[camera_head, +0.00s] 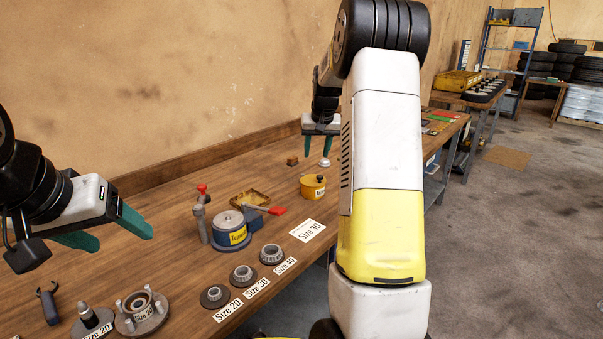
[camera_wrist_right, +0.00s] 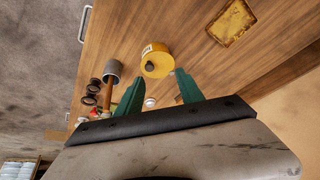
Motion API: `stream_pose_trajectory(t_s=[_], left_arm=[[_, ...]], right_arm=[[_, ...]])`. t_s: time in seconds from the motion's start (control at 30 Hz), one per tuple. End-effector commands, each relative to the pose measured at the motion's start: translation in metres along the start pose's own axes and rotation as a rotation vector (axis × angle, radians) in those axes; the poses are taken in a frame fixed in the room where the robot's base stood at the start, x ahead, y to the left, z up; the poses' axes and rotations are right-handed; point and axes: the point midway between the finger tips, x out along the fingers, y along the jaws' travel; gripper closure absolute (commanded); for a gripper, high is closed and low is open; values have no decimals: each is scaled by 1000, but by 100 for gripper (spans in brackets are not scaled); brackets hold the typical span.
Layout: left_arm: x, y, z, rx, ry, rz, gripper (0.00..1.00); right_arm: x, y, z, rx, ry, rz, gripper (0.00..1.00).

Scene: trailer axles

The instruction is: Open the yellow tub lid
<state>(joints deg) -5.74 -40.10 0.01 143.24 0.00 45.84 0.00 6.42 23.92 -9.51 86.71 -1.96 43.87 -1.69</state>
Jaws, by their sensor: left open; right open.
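The yellow tub (camera_head: 313,190) stands upright on the workbench with its lid on. A dark knob tops the lid, and the tub also shows in the right wrist view (camera_wrist_right: 158,58). My right gripper (camera_head: 318,156) is open and empty, pointing down above the bench, beyond the tub in the head view. In the right wrist view the tub lies just ahead of the parted green fingers (camera_wrist_right: 157,86), not between them. My left gripper (camera_head: 123,236) is open and empty over the near left of the bench, far from the tub.
A blue grease tin (camera_head: 230,235), a red-handled tool (camera_head: 270,210) and a shallow yellow tray (camera_wrist_right: 232,22) are near the tub. A small white domed piece (camera_head: 324,162) is below my right gripper. Bearings (camera_head: 242,274) and size labels line the front edge. My right arm hides part of the bench.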

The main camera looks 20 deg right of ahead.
Motion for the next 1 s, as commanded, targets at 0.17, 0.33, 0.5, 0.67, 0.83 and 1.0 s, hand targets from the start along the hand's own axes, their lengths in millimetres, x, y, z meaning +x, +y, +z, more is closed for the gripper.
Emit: stream_pose_trajectory(t_s=[0.17, 0.33, 0.5, 0.67, 0.83, 1.0], left_arm=[[0, 0, 0, 0, 0, 0, 30], [0, 0, 0, 0, 0, 0, 30], [0, 0, 0, 0, 0, 0, 30], [0, 0, 0, 0, 0, 0, 30], [0, 0, 0, 0, 0, 0, 30], [0, 0, 0, 0, 0, 0, 30]], right_arm=[[49, 22, -19, 9, -16, 42, 56], [67, 28, -23, 10, -18, 53, 56], [91, 29, -22, 10, -21, 53, 56], [116, 30, -21, 11, -20, 53, 56], [134, 31, -22, 11, -19, 52, 56], [139, 31, -22, 10, -17, 52, 56]])
